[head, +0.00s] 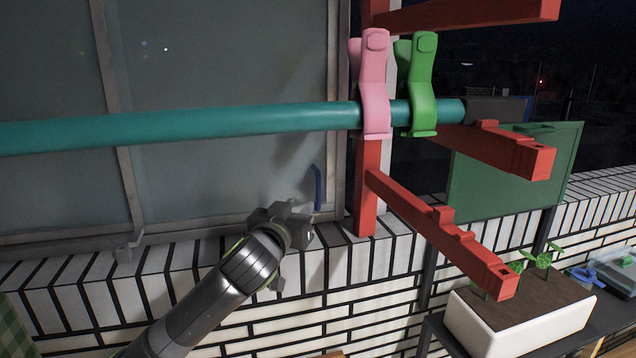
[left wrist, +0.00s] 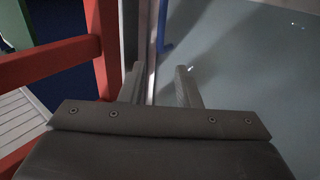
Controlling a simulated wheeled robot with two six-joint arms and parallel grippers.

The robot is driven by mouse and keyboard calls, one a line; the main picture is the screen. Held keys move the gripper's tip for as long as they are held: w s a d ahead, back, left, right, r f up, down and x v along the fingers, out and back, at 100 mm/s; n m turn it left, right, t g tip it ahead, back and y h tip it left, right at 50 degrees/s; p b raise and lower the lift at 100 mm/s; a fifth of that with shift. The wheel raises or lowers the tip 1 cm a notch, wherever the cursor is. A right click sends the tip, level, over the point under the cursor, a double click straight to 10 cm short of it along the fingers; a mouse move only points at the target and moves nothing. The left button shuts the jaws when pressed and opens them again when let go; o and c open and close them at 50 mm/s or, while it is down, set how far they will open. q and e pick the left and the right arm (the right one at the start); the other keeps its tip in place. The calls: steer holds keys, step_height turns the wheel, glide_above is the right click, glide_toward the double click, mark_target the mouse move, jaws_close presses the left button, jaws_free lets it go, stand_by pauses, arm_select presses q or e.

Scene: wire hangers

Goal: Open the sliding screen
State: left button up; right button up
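The sliding screen (head: 230,100) is a grey translucent panel in a grey frame, filling the upper left of the head view. A blue handle (head: 317,188) stands upright near its right edge, beside the frame post. My left gripper (head: 300,218) is just below and left of the handle, near the screen's lower edge. In the left wrist view the two fingers (left wrist: 161,82) are apart with nothing between them. The handle (left wrist: 163,30) is beyond the fingertips, roughly in line with the gap, and the screen (left wrist: 245,70) is to the right. My right gripper is not in view.
A teal pole (head: 200,124) crosses in front of the screen, carrying a pink clip (head: 373,85) and a green clip (head: 421,85). A red rack (head: 440,222) with arms projects at right. A tiled ledge (head: 80,275) runs below. A planter (head: 520,318) stands lower right.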

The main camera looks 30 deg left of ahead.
mark_target(317, 185)
arm_select(q)
steer(key=p+x, duration=0.3)
steer(key=x, duration=1.1)
steer(key=shift+s+f, duration=0.1)
steer(key=shift+w, duration=0.35)
steer(key=shift+c, duration=0.4)
jaws_close()
steer(key=shift+a+f, duration=0.1)
